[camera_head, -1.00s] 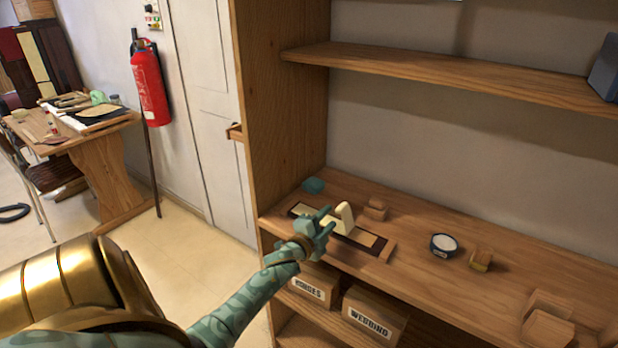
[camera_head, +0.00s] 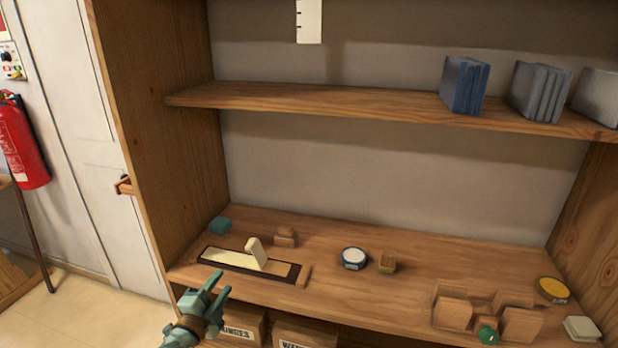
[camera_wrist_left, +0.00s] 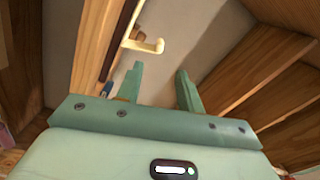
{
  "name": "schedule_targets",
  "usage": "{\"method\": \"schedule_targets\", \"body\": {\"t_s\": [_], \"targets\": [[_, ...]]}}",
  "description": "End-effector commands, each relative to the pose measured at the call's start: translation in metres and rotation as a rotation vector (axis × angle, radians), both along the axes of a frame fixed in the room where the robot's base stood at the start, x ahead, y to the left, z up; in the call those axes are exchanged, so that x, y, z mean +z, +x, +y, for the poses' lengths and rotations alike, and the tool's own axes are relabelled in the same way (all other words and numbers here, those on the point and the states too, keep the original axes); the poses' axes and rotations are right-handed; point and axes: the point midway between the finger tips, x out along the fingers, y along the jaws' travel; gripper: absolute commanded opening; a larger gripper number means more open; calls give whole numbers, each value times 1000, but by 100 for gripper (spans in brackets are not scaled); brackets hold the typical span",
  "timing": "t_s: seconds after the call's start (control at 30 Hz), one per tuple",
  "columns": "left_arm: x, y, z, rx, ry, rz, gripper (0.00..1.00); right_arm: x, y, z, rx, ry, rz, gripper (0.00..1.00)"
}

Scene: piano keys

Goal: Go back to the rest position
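My left gripper (camera_head: 220,283) is low in the head view, in front of the shelf's front edge. Its two fingers are apart with nothing between them. The left wrist view also shows the fingers (camera_wrist_left: 160,70) spread and empty. A cream piano key piece (camera_head: 256,252) stands tilted on the dark-edged tray (camera_head: 292,270), on the worktop behind the gripper and apart from it. A cream L-shaped piece (camera_wrist_left: 145,45) shows beyond the fingers in the wrist view. My right gripper is not in view.
On the worktop are a teal block (camera_head: 220,225), a wooden block (camera_head: 285,237), a round tin (camera_head: 354,258) and wooden blocks (camera_head: 453,312) at the right. Labelled boxes (camera_head: 304,333) sit below. An upper shelf (camera_head: 330,102) holds books (camera_head: 465,85). The worktop's middle front is clear.

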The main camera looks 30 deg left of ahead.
Motion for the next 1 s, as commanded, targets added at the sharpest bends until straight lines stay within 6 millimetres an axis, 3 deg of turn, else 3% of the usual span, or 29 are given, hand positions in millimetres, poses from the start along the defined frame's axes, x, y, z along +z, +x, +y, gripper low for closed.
{"method": "schedule_targets", "body": {"t_s": [0.17,0.23,0.27,0.37,0.47,0.5,0.57,0.7,0.83,0.9,1.0], "targets": [[0,0,0,1,-20,-2,37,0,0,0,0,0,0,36],[-11,-2,5,27,-100,14,37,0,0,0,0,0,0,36],[-24,-5,7,43,-147,36,37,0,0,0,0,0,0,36],[-89,-21,0,92,-325,153,37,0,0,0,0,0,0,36],[-170,-53,-22,157,-511,314,37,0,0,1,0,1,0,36],[-201,-71,-34,185,-577,383,37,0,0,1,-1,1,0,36],[-244,-101,-54,230,-664,484,37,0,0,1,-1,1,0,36],[-327,-188,-102,344,-815,729,37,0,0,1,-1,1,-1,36],[-379,-281,-145,449,-894,949,37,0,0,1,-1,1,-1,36],[-396,-328,-164,491,-908,1054,37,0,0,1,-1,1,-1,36],[-408,-381,-185,523,-904,1171,37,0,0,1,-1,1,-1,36]]}}
